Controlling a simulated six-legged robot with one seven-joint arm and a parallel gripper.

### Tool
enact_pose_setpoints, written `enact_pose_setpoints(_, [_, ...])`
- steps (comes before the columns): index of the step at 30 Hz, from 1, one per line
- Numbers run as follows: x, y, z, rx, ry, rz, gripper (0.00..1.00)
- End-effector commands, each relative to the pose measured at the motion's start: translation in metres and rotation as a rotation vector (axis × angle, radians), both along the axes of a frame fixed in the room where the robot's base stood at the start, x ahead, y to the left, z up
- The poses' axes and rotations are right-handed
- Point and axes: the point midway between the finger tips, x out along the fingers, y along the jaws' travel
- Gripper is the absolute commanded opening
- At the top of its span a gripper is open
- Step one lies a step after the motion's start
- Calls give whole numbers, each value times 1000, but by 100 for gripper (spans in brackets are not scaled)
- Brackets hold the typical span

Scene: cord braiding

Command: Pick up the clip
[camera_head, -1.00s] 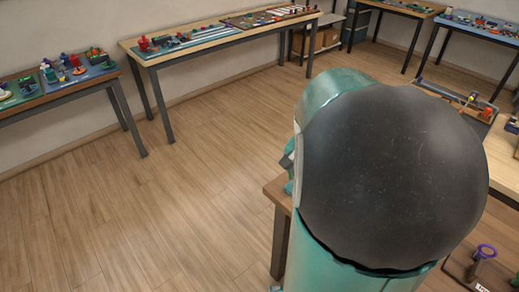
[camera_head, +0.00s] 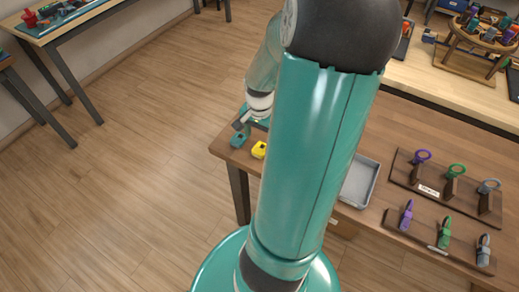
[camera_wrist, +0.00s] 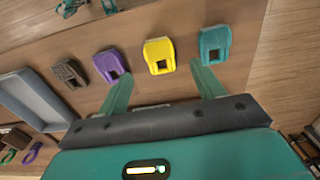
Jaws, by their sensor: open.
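In the wrist view several clips lie in a row on the brown wooden table: a dark grey one (camera_wrist: 70,73), a purple one (camera_wrist: 111,65), a yellow one (camera_wrist: 158,56) and a teal one (camera_wrist: 214,44). The yellow clip (camera_head: 259,150) and the teal clip (camera_head: 239,140) also show in the head view near the table's left corner; my arm hides the others there. My gripper (camera_wrist: 160,72) is open and empty. Its teal fingers point toward the row, with the yellow clip between their tips in the picture. I cannot tell the height above the table.
A grey tray (camera_head: 357,186) lies to the right of my arm; it also shows at the left of the wrist view (camera_wrist: 28,98). Further right stand a board with coloured rings (camera_head: 423,188) and a board with coloured tools (camera_head: 424,240). Open floor (camera_head: 140,180) lies left.

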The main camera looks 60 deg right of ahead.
Motion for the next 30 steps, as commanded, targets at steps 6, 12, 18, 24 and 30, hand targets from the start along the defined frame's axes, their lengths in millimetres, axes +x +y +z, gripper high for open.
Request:
enact_pose_setpoints(6, [0, 0, -18, 4, 0, -1, 67])
enact_pose_setpoints(12, [0, 1, -45, 4, 0, 1, 67])
enact_pose_setpoints(18, [1, 0, -54, -1, -1, -1, 67])
enact_pose_setpoints(24, [1, 0, -54, -1, -1, -1, 59])
enact_pose_setpoints(30, [1, 0, -54, -1, -1, -1, 20])
